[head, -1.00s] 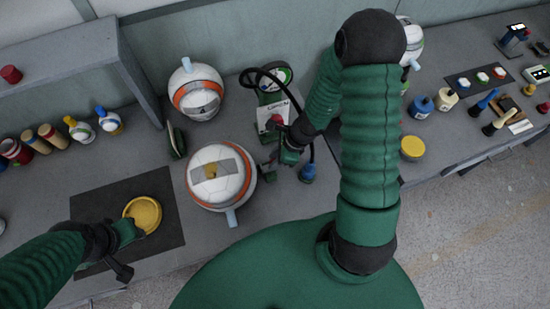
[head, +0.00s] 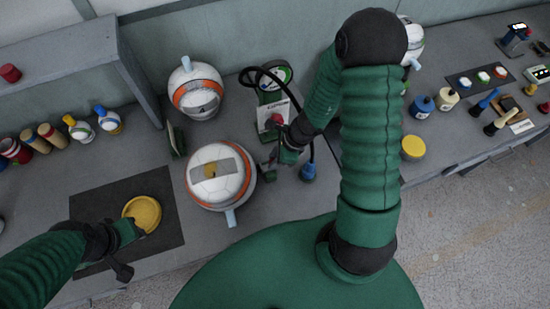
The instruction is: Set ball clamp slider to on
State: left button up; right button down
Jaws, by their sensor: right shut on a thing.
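A white ball with an orange band (head: 214,172) sits in the clamp at the middle of the bench. A grey patch with a yellow spot is on its top. My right gripper (head: 270,163) is low, just right of the ball, and shut on the ball clamp slider; the slider itself is mostly hidden by the fingers and wrist. My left gripper (head: 128,248) is at the lower left, beside a yellow disc (head: 142,213) on a dark mat (head: 89,207). Its fingers are too dark to tell their opening.
A green device with a white panel (head: 268,113) and black cable stands behind my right gripper. A blue-ended tool (head: 308,172) is right of it. Another ball (head: 196,90) stands behind. A shelf (head: 78,60) is at left. Small items crowd the right bench.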

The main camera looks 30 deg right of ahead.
jog(key=shift+s+a, duration=0.1)
jog(key=c, duration=1.1)
grip_release()
jog(key=shift+f, duration=0.1)
jog(key=shift+c, duration=0.2)
jog(key=shift+a, duration=0.15)
jog(key=shift+r+p, duration=0.3)
jog(key=shift+r, duration=0.05)
jog(key=p+v, duration=0.5)
jog(key=v, duration=1.1)
